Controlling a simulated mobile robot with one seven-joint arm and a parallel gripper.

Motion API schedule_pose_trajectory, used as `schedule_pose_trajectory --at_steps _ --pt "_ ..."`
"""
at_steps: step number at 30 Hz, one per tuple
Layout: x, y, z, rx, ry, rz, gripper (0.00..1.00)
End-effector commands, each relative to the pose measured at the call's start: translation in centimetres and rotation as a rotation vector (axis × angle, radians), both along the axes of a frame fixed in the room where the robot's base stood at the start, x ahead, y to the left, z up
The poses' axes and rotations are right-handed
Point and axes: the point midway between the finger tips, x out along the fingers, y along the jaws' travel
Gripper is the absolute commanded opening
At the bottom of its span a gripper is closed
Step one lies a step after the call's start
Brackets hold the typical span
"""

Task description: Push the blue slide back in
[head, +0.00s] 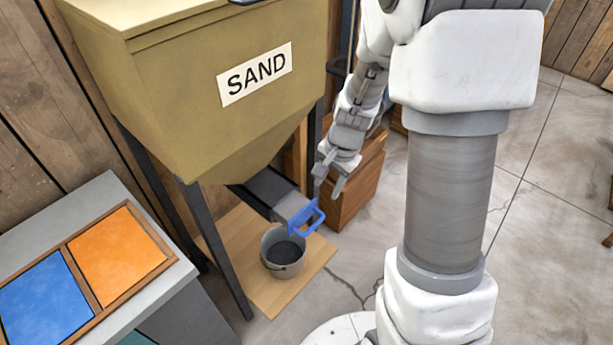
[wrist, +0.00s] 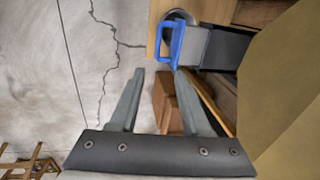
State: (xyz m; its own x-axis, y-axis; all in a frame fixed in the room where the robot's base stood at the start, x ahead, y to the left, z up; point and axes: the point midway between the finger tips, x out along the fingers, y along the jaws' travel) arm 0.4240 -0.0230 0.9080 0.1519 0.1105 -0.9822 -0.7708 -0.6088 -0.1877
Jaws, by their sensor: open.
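The blue slide handle (head: 306,218) is on the end of a grey slide plate (head: 291,205) that sticks out of the dark chute (head: 266,187) under the sand hopper (head: 210,90). In the wrist view the blue handle (wrist: 171,42) shows just beyond my fingertips, with the grey plate to its right. My gripper (head: 328,186) is open and empty, above and slightly right of the handle in the head view. It also shows in the wrist view (wrist: 160,75), and I see no contact with the handle.
A grey bucket (head: 283,254) with dark contents stands on a wooden board (head: 305,277) below the slide. A wooden box (head: 357,185) stands behind my gripper. A hopper leg (head: 218,250) and a grey bench with orange and blue panels (head: 107,187) are at left.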

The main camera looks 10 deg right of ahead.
Motion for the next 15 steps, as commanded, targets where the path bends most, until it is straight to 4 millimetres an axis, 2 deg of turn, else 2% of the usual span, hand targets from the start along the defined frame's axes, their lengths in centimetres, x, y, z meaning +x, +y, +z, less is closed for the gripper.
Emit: schedule_pose_trajectory --at_steps 8,15 --pt "0.3 -0.1 -2.7 0.001 0.015 -0.027 0.47" --pt "0.9 0.5 -7.6 0.002 0.017 -0.025 0.47"
